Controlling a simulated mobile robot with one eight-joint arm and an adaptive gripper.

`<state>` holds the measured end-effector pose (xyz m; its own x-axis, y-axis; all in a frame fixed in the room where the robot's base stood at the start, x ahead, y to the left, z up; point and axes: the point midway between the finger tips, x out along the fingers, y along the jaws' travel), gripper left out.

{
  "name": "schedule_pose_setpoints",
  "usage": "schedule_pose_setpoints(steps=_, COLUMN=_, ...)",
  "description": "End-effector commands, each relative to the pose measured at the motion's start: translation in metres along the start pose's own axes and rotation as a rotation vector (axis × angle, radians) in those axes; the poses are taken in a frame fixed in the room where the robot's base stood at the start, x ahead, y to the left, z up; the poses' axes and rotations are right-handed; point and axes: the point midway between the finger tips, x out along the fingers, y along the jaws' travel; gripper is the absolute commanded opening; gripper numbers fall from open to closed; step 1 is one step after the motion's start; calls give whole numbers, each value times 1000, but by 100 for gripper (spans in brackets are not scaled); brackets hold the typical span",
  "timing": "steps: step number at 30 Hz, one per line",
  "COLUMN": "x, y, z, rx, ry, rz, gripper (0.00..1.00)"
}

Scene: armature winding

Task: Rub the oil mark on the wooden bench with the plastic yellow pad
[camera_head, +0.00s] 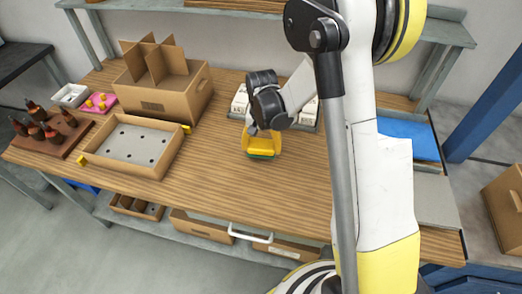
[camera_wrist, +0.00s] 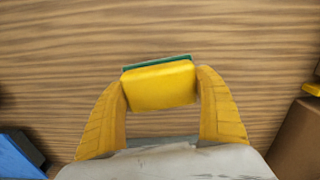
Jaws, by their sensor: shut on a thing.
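The yellow pad (camera_wrist: 158,85) with a green edge is between the two yellow fingers of my gripper (camera_wrist: 160,98), which is shut on it. In the head view the pad (camera_head: 264,153) is low at the bench top, in front of the white blocks; I cannot tell whether it touches the wood. My gripper (camera_head: 260,140) points down there. The wooden bench (camera_head: 225,200) has striped grain. I see no oil mark in either view; it may be hidden under the pad or behind my arm.
A divided cardboard box (camera_head: 170,98) and a shallow tray (camera_head: 128,146) stand on the left. White blocks in a tray (camera_head: 240,102) are behind my gripper. A blue sheet (camera_head: 408,136) lies on the right. The bench front is clear.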

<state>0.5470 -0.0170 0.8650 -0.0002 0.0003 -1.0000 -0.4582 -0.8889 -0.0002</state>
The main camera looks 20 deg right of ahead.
Motion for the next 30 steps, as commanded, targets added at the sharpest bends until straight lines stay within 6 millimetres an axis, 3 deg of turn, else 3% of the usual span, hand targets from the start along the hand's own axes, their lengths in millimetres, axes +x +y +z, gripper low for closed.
schedule_pose_setpoints(steps=12, x=-38, y=2, z=-6, rx=-3, ry=0, rz=0, gripper=40)
schedule_pose_setpoints(steps=30, x=-40, y=2, z=-6, rx=-3, ry=0, rz=0, gripper=40)
